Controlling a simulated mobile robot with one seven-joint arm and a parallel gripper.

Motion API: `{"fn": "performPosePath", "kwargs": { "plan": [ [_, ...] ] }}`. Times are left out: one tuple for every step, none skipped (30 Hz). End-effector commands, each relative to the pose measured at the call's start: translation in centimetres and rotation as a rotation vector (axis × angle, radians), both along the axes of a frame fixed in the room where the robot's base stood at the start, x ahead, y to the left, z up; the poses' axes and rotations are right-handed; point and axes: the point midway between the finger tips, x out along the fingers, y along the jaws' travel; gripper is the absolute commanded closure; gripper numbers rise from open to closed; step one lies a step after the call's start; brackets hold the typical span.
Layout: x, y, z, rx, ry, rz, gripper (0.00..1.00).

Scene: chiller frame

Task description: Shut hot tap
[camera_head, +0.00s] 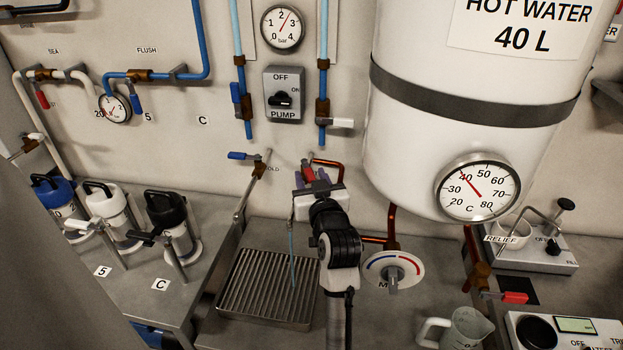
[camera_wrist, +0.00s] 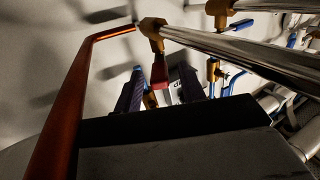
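The hot tap's red lever (camera_head: 308,170) shows in the head view just behind my gripper, below the bent copper pipe (camera_head: 326,163). In the wrist view the red lever (camera_wrist: 159,73) hangs below a brass valve body (camera_wrist: 152,30) at the end of the copper pipe. My gripper (camera_head: 316,175) is at the lever, its two dark bluish fingers spread apart. In the wrist view the fingers (camera_wrist: 162,90) stand on either side of the lever, with gaps visible. I cannot tell how deep the lever sits between them. My wrist hides the lower part of the tap.
The cold tap's blue lever (camera_head: 240,156) is left of my gripper. The white water heater (camera_head: 430,150) bulges close on the right. A mixer dial (camera_head: 394,271) and a drain grate (camera_head: 268,288) lie below. Chrome pipes (camera_wrist: 245,50) cross the wrist view's upper right.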

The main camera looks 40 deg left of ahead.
Motion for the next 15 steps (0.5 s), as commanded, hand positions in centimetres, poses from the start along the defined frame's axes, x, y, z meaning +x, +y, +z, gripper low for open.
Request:
{"fn": "performPosePath", "kwargs": {
  "plan": [
    [0.0, 0.0, 0.0, 0.0, 0.0, 0.0, 0.6],
    [0.0, 0.0, 0.0, -0.001, 0.001, 0.0, 0.6],
    [0.0, 0.0, -0.1, -0.001, 0.001, 0.0, 0.6],
    [-0.1, -0.1, -0.1, -0.001, 0.001, 0.0, 0.6],
    [-0.2, -0.2, -0.1, -0.001, 0.001, 0.0, 0.6],
    [-0.3, -0.4, -0.2, 0.0, 0.0, 0.0, 0.6],
    [-0.4, -0.6, -0.2, 0.0, 0.001, -0.001, 0.6],
    [-0.7, -0.9, -0.3, 0.0, 0.001, -0.001, 0.6],
    [-1.0, -1.3, -0.3, 0.0, 0.001, -0.001, 0.6],
    [-1.3, -1.7, -0.4, 0.001, 0.001, -0.001, 0.6],
    [-1.7, -2.2, -0.4, 0.001, 0.0, -0.001, 0.6],
    [-2.3, -2.8, -0.4, 0.001, 0.001, -0.001, 0.6],
    [-2.6, -3.3, -0.4, 0.001, 0.0, -0.001, 0.6],
    [-3.0, -3.9, -0.4, 0.001, 0.0, -0.002, 0.6],
    [-3.6, -4.6, -0.5, 0.0, 0.0, -0.002, 0.6]
  ]
}}
